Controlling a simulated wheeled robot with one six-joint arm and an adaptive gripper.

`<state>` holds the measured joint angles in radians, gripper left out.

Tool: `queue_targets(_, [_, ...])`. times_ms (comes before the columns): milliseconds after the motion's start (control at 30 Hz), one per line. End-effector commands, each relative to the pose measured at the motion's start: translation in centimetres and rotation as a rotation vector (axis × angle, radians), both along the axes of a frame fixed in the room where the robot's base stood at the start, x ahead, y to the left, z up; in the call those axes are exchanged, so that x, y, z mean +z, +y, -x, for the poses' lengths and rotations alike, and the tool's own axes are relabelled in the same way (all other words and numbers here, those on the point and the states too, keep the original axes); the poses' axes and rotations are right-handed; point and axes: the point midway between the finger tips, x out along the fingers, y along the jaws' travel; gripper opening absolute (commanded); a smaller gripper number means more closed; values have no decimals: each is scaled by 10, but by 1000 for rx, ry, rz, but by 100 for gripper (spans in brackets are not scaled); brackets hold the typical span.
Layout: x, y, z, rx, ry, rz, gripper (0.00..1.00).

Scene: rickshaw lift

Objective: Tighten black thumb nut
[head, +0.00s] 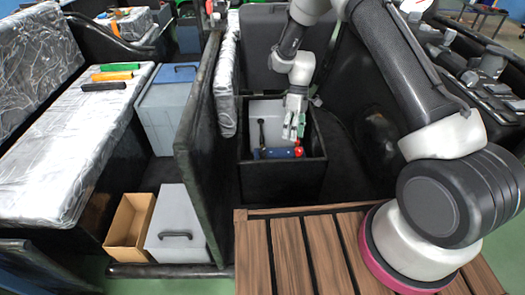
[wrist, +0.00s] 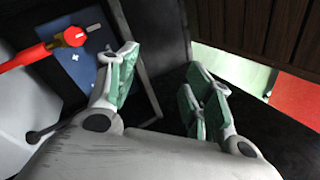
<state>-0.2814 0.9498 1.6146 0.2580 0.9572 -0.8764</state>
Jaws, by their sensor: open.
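My gripper (head: 294,130) is open and empty over the dark open box (head: 283,182) in the head view. In the wrist view its green-padded fingers (wrist: 160,82) stand apart with nothing between them. A blue block (head: 276,153) with a red part (head: 298,150) lies in the box, close below the gripper. In the wrist view the blue block (wrist: 72,78) and red bar with round red end (wrist: 74,37) lie left of the fingers. A thin black lever (head: 262,136) rises beside the blue block. I cannot make out the black thumb nut for certain.
The box walls stand close around the gripper. A slatted wooden deck (head: 320,255) lies in front. A dark upright panel (head: 203,140) is on the left. Beyond it are a silver-covered seat (head: 75,145), a grey bin (head: 170,110) and a cardboard box (head: 130,222).

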Motion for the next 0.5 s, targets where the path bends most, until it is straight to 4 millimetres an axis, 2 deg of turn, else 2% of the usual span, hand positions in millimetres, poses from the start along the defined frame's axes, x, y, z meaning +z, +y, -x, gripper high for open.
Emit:
queue_targets(33, [-29,11,-6,75,3,-42,51])
queue_targets(100, [-64,25,-15,201,-10,-118,51])
queue_targets(200, [-104,44,-34,404,-62,-243,51])
queue_targets(233, [-111,49,-41,464,-86,-280,51])
queue_targets(300, [-116,61,-62,607,-156,-359,51])
queue_targets(400, [-102,78,-94,811,-272,-450,51])
queue_targets(500, [-97,85,-104,988,-335,-519,51])
